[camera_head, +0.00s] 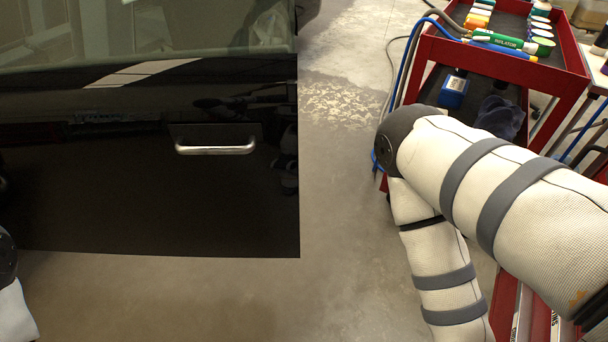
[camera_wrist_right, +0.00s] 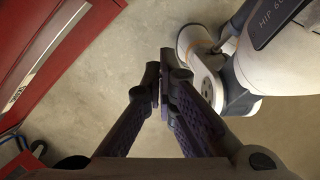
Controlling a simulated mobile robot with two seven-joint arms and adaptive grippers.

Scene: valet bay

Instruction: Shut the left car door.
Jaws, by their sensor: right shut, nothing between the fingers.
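The black car door (camera_head: 110,190) fills the left of the head view. Its outer face is toward me, with the window above and a silver handle (camera_head: 215,148) near its right edge. Bare floor shows to the right of that edge, and I cannot tell how far the door stands open. My right gripper (camera_wrist_right: 163,72) shows in the right wrist view, fingers together and empty, over the floor. It is out of the head view, where my right arm bends down well right of the door. My left gripper is not in view; only a bit of my left arm shows at the left edge.
A red tool cart (camera_head: 560,85) with cans, a green tube and a blue box stands at the right, close behind my right arm. A red cabinet side (camera_wrist_right: 50,45) shows in the wrist view. The concrete floor (camera_head: 340,60) between door and cart is clear.

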